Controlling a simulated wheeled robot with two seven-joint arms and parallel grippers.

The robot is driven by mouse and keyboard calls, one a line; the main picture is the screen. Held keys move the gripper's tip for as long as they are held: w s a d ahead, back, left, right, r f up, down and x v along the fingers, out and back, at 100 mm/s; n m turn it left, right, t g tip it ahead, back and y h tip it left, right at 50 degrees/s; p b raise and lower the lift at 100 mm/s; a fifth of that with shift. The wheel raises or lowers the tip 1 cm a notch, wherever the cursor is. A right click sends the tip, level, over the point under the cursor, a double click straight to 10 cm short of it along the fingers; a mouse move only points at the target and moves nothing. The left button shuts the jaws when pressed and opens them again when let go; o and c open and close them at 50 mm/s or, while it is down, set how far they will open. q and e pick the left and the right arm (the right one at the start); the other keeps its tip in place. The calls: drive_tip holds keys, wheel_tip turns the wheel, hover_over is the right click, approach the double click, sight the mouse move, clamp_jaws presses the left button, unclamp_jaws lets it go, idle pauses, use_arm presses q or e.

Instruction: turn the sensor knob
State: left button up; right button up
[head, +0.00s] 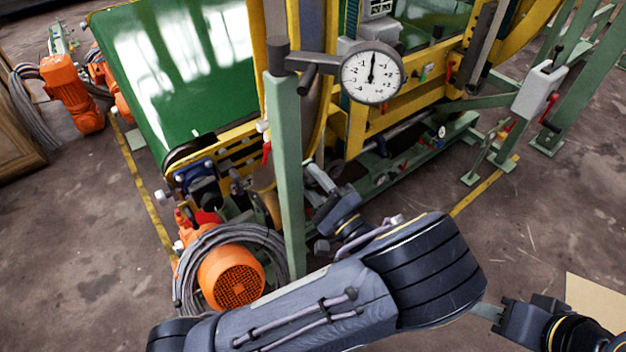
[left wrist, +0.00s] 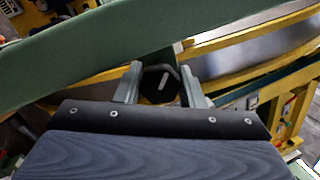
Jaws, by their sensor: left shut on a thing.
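The sensor knob (left wrist: 159,84) is black with a white pointer mark and sits against a green post (left wrist: 100,55) in the left wrist view. My left gripper (left wrist: 160,82) has one finger on each side of the knob and is shut on it. In the head view my left gripper (head: 318,178) is beside the green post (head: 281,170), low behind my arm; the knob cannot be made out there. My right gripper (head: 488,311) shows partly at the lower right, away from the machine; its jaw opening cannot be told.
A round white dial (head: 371,73) is mounted on an arm from the post. An orange motor (head: 231,275) with coiled grey hose stands left of the post. The yellow and green machine (head: 190,75) fills the back. Bare floor (head: 540,220) lies to the right.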

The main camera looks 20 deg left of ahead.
use_arm(q)
drive_tip(key=o, duration=0.7)
drive_tip(key=b+v, duration=0.1)
drive_tip(key=v, duration=0.7)
idle(0.3)
